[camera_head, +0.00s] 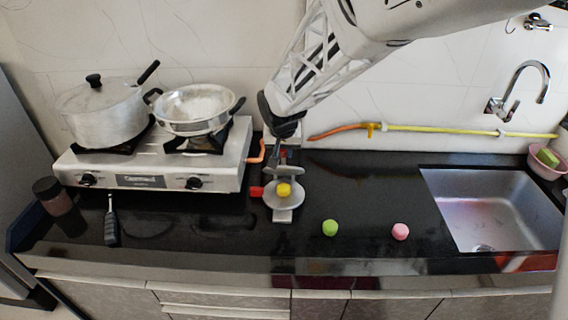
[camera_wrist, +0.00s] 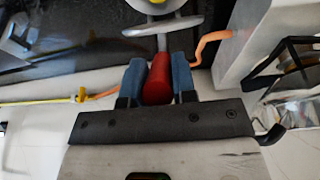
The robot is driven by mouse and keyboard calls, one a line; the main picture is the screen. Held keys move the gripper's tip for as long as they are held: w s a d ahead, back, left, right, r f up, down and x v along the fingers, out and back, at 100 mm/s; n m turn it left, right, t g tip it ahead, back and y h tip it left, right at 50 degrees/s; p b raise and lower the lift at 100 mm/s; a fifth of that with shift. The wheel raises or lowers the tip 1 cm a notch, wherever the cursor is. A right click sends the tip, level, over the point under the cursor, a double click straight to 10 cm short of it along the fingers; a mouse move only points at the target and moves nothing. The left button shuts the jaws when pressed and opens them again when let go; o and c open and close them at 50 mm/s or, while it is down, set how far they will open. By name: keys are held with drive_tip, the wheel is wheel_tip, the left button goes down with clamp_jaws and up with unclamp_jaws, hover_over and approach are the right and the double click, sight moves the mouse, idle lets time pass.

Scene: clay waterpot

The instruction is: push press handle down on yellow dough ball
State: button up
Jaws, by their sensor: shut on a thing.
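A grey metal press (camera_head: 283,214) stands on the black counter in front of the wall. The yellow dough ball (camera_head: 284,190) sits on its round lower plate. The press's upper plate (camera_head: 287,171) is raised behind the ball and apart from it. My gripper (camera_head: 279,143) is above and behind the press. In the wrist view its blue fingers (camera_wrist: 158,82) are shut on the red press handle (camera_wrist: 158,72). The upper plate (camera_wrist: 160,27) lies beyond the handle, with a sliver of the yellow ball (camera_wrist: 156,2) at the top edge.
A gas stove (camera_head: 160,170) with a lidded pot (camera_head: 103,112) and a pan (camera_head: 195,107) stands to the left. A green ball (camera_head: 329,228) and a pink ball (camera_head: 400,231) lie to the right of the press. A sink (camera_head: 495,210) is at the far right.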

drive_tip(key=shift+s+f, duration=0.1)
drive_tip(key=shift+s, duration=0.05)
idle(0.3)
drive_tip(key=shift+s+f, duration=0.5)
drive_tip(key=shift+s, duration=0.2)
drive_tip(key=shift+s+f, duration=0.5)
drive_tip(key=shift+s, duration=0.15)
drive_tip(key=shift+s+f, duration=0.1)
drive_tip(key=shift+s+f, duration=0.4)
drive_tip(key=shift+s, duration=0.05)
drive_tip(key=o, duration=0.9)
drive_tip(key=shift+r, duration=0.1)
